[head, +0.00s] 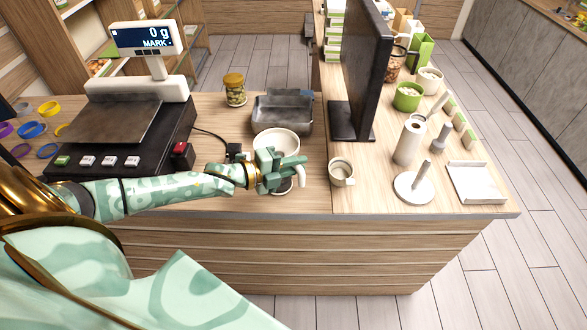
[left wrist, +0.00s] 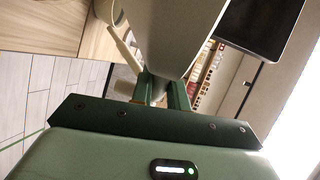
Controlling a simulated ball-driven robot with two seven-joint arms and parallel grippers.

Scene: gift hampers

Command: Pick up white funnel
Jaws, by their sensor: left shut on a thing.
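The white funnel (head: 276,141) is in the middle of the head view, its wide round mouth facing up. My left gripper (head: 273,172) is shut on it from the front, and its green fingers cover the lower part of the funnel. In the left wrist view the funnel (left wrist: 178,35) fills the top middle as a large pale shape, and the green fingertips (left wrist: 163,88) meet its narrow end. A small grey rounded thing (head: 283,187) shows just below the fingers; I cannot tell what it is. I cannot tell whether the funnel touches the counter. My right gripper is not in view.
A dark metal tray (head: 297,117) stands just behind the funnel, with a jar (head: 234,94) beside it. A cream mug (head: 341,173) is close on the right. A black scale (head: 115,122) is at left, a monitor (head: 364,65) at right. The wooden counter's front edge is near.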

